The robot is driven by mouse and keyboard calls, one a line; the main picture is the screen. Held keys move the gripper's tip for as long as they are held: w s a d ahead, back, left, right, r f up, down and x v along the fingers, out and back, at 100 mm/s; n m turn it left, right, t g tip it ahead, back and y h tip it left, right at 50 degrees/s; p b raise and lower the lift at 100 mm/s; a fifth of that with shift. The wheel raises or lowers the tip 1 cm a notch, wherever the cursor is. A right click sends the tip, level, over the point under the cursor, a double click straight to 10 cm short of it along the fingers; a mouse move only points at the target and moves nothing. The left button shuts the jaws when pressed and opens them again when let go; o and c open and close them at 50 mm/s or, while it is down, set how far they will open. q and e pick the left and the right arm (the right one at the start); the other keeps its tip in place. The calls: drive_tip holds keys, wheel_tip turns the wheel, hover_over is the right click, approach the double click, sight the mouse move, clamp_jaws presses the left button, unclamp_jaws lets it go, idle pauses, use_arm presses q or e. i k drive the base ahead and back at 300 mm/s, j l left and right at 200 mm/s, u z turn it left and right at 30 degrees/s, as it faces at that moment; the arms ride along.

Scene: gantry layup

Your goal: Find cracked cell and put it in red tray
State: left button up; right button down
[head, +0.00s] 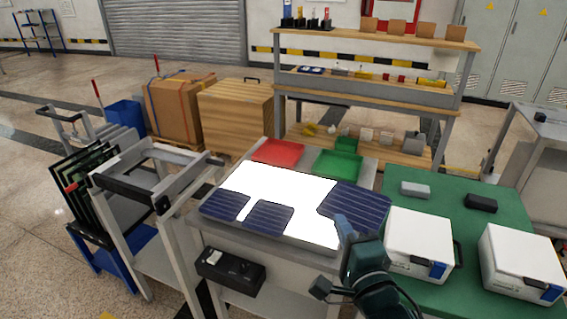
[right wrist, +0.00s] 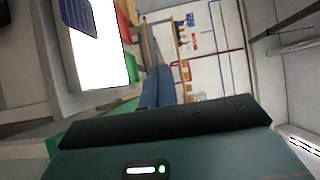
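A lit white panel (head: 277,188) on a bench carries dark blue gridded cells: one at left (head: 224,205), one at the front (head: 268,216), and a larger dark blue area at right (head: 356,203) that may be more than one cell. I cannot make out a crack on any. The red tray (head: 278,152) is behind the panel and looks empty. My right gripper (head: 345,226) is over the panel's right front edge, by the right cell. In the right wrist view its fingers (right wrist: 160,87) look closed together with nothing visible between them. My left gripper is out of view.
A green tray (head: 338,164) is right of the red one. A green table (head: 460,205) at right holds white boxes (head: 418,240) and small grey and black items. A metal cart frame (head: 155,180) stands left. Shelving (head: 370,80) stands behind.

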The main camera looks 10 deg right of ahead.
sight(281, 157)
drive_tip(key=i+j, duration=0.25)
drive_tip(key=j, duration=0.15)
drive_tip(key=i+j+z, duration=0.15)
drive_tip(key=j, duration=0.25)
drive_tip(key=i+j, duration=0.25)
drive_tip(key=j, duration=0.15)
drive_tip(key=i+j+z, duration=0.1)
drive_tip(key=j, duration=0.3)
drive_tip(key=i+j+z, duration=0.1)
drive_tip(key=i+j, duration=0.2)
drive_tip(key=j, duration=0.15)
drive_tip(key=i+j, duration=0.2)
drive_tip(key=j, duration=0.25)
drive_tip(key=i+j+z, duration=0.1)
drive_tip(key=j, duration=0.35)
drive_tip(key=i+j+z, duration=0.1)
drive_tip(key=j, duration=0.35)
drive_tip(key=i, duration=0.1)
